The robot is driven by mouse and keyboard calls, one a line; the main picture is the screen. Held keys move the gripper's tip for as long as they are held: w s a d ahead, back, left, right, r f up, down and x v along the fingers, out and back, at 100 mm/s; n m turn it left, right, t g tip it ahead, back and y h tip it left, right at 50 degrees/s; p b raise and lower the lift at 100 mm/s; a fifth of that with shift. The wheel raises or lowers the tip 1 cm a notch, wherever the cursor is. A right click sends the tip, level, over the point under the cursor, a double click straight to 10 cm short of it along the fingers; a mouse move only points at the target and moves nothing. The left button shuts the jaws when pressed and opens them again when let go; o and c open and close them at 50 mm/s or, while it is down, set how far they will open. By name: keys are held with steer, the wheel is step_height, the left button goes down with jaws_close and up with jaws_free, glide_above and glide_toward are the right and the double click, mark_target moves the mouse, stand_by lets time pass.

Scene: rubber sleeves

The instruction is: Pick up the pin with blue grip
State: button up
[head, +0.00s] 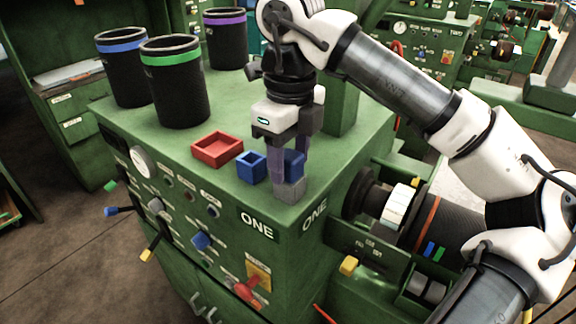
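My gripper (291,178) points down over the near corner of the green machine top (225,108). Its two purple fingers stand apart, with a grey block-like shape at their tips. I cannot tell whether that shape is part of the fingers or a held thing. A blue object (293,160) shows partly behind the fingers; its full shape is hidden. A small rod with a blue end (118,210) sticks out at the machine's left side, well away from my gripper. I cannot make out for certain which blue item is the pin.
A red tray (217,149) and a small blue open box (251,167) sit left of my gripper. Black sleeves with green (176,85), blue (125,70) and purple (226,38) bands stand farther back. A roller (440,225) lies at the right. The middle of the top is clear.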

mark_target(290, 154)
steer(key=c, duration=0.8)
steer(key=shift+r, duration=0.1)
steer(key=shift+r+b, duration=0.65)
steer(key=shift+r, duration=4.3)
